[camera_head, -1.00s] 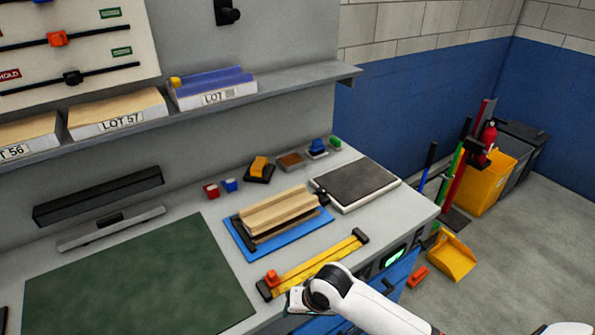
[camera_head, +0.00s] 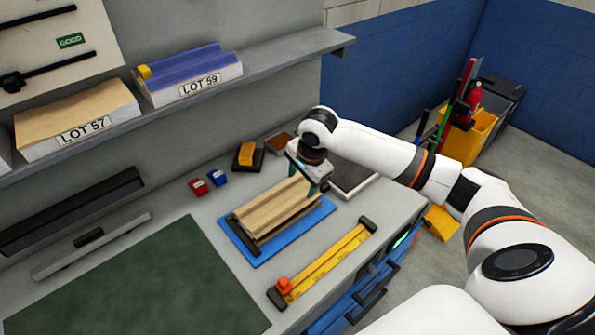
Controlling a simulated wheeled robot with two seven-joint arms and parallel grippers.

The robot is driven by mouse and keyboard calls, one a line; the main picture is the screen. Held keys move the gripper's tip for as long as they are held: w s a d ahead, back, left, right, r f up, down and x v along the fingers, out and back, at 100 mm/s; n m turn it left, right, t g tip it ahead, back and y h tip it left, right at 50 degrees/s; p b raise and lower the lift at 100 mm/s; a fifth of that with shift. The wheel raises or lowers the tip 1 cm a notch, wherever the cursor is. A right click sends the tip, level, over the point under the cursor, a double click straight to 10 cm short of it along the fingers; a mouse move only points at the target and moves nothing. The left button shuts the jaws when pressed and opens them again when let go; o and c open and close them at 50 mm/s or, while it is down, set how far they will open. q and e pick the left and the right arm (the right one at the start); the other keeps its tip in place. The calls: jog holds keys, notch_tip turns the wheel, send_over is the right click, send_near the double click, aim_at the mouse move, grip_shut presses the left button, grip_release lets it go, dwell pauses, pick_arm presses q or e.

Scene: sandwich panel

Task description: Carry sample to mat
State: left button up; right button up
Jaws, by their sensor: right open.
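A pale wooden block-like piece, seemingly the sample (camera_head: 272,208), lies on a blue board (camera_head: 292,241) on the bench, with a dark bar along its left end. A large dark green mat (camera_head: 140,285) lies flat at the lower left, apart from the blue board. My right gripper (camera_head: 308,182) points down at the far right end of the wooden piece, its two fingers apart, one on either side of that end or just above it; I cannot tell whether they touch it. My left gripper is out of view.
A yellow ruler (camera_head: 325,267) with a red slider lies in front of the blue board. Red (camera_head: 198,187) and blue (camera_head: 217,178) small blocks and a black-and-orange item (camera_head: 248,156) stand behind. A dark plate (camera_head: 355,175) is right. A shelf (camera_head: 290,62) with lot boxes hangs above.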

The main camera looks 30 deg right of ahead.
send_near(295, 204)
jog(key=x, duration=0.2)
jog(key=p+x, duration=0.1)
jog(key=x, duration=0.4)
jog(key=shift+f, duration=0.5)
jog(key=shift+w+f, duration=0.1)
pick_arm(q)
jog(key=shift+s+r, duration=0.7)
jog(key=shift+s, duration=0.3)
pick_arm(e)
jog(key=c, duration=1)
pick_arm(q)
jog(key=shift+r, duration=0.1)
